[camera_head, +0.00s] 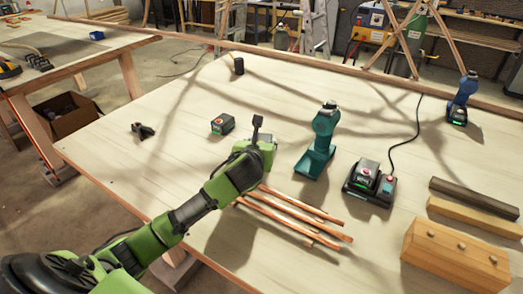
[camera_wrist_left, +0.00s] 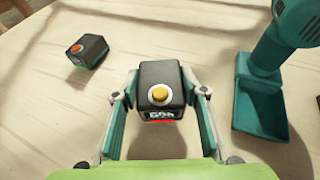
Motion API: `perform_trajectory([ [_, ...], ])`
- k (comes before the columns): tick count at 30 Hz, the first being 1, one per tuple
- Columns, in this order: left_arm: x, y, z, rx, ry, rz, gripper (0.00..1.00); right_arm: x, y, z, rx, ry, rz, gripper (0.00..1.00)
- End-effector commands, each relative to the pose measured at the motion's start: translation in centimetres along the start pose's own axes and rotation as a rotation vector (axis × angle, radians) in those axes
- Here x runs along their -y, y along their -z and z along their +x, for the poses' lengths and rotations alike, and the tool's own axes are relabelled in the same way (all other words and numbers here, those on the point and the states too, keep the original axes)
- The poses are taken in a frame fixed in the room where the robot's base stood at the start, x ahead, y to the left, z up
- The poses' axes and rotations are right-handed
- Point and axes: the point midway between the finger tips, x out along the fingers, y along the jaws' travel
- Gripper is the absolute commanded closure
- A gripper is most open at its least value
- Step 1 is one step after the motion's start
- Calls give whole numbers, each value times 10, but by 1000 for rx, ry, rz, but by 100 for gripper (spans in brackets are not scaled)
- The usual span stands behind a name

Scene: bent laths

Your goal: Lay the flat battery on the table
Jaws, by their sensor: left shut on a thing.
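My left gripper (camera_head: 262,146) is over the middle of the table (camera_head: 180,98). In the left wrist view its two fingers stand on either side of a black battery (camera_wrist_left: 174,76) and are shut on it. This battery has a yellow button on top, a small display and a red strip on its front. In the head view my gripper mostly hides it. I cannot tell whether its underside touches the table. A second battery (camera_head: 222,124) with a red button stands to the left, and it also shows in the left wrist view (camera_wrist_left: 90,50). My right gripper is not in view.
A teal drill (camera_head: 318,148) stands close to the right of my gripper. A charger (camera_head: 368,184) with a battery on it is further right. Several thin laths (camera_head: 290,214) lie in front. A wooden block (camera_head: 455,256) is at the front right. Bare table lies behind my gripper.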

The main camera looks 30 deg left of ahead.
Motion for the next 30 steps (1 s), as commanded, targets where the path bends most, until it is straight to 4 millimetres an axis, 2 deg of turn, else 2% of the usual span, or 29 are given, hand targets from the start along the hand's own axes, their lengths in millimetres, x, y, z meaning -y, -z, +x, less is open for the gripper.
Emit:
perform_trajectory([
  [3,0,19,7,-3,0,-1,92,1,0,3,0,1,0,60],
  [5,0,25,10,-2,0,-1,92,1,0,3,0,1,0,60],
  [17,0,29,12,1,-1,1,92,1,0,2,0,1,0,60],
  [18,0,31,12,-2,-1,0,50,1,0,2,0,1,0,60],
  [19,0,31,12,-2,-1,0,43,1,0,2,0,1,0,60],
  [30,0,29,11,-1,0,0,43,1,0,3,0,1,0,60],
])
